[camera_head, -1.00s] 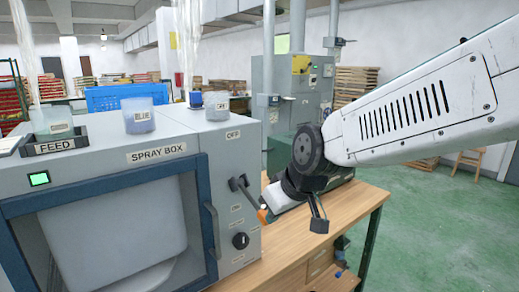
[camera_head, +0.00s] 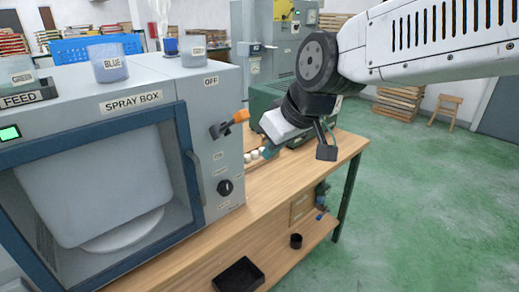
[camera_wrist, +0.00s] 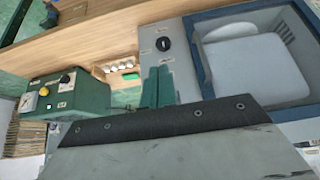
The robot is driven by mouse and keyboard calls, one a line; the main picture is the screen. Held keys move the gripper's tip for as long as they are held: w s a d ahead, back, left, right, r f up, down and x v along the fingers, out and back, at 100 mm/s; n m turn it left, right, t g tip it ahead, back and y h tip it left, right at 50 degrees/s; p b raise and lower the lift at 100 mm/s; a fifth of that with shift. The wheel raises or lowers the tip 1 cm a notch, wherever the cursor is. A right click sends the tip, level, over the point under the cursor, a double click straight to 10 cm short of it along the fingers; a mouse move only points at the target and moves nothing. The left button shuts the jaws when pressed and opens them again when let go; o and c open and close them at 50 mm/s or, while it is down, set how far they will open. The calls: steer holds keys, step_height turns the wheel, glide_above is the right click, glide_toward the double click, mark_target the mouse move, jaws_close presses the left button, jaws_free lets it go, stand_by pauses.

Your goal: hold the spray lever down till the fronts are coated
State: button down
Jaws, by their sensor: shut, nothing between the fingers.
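The spray box (camera_head: 135,101) stands on the bench at left in the head view. Its lever (camera_head: 219,130), with an orange tip (camera_head: 241,116), points up and right on the side panel, below the OFF label. My gripper (camera_head: 268,152) is shut and empty, to the right of the lever and apart from it. Its green fingers (camera_wrist: 157,88) show in the wrist view beside the box's side panel; the lever is not seen there. Behind the box window, a pale grey panel (camera_head: 97,190) stands above a white round plate (camera_head: 125,232). I cannot tell how coated it is.
A green light (camera_head: 9,133) glows on the box. A blue cup (camera_head: 108,62) and another cup (camera_head: 193,50) stand on top. A dark knob (camera_head: 225,187) sits below the lever. A green machine (camera_wrist: 68,95) and several pale round things (camera_wrist: 122,66) are close to my gripper.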

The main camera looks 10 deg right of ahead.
steer(key=s+d+r, duration=0.2)
steer(key=s+d, duration=0.1)
steer(key=s, duration=0.2)
steer(key=shift+s+d+r, duration=0.2)
steer(key=shift+r, duration=0.1)
steer(key=s+d+f+m+g+h, duration=0.3)
steer(key=s+d+f+m, duration=0.3)
steer(key=s+d, duration=0.6)
steer(key=shift+s+f+g, duration=0.55)
steer(key=shift+s+g, duration=0.05)
steer(key=shift+s, duration=0.25)
steer(key=shift+a, duration=0.1)
stand_by(1.5)
